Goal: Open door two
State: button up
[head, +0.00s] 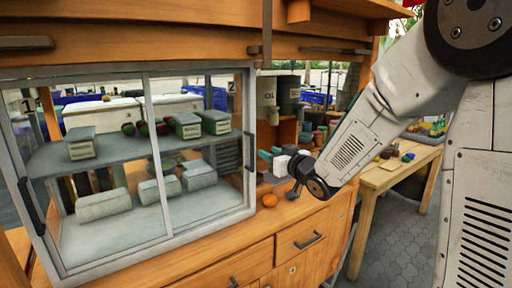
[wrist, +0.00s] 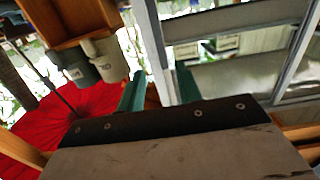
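Door two (head: 202,150) is the right glass panel of the display cabinet, by the label 2 (head: 231,87). It looks shut, its pale frame covering the right half of the front. Its dark upright handle (head: 249,151) is on the right edge. My gripper (head: 271,154) is just right of the handle, its teal fingers pointing left towards it, with no clear contact. In the wrist view my gripper (wrist: 158,88) has its two fingers apart and nothing is seen held. The pale cabinet frame (wrist: 154,40) shows beyond them; I cannot make out the handle there.
Door one (head: 85,165) is the left panel, with its own handle (head: 32,206). Boxes stand on the shelves behind the glass. Canisters (head: 288,92) stand behind. A wooden table (head: 385,178) is at the right.

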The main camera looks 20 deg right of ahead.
aim_at(253, 144)
jog(key=x, duration=0.8)
jog(key=shift+a+r, duration=0.1)
jog(key=shift+r, duration=0.05)
jog(key=shift+s, duration=0.1)
grip_shut()
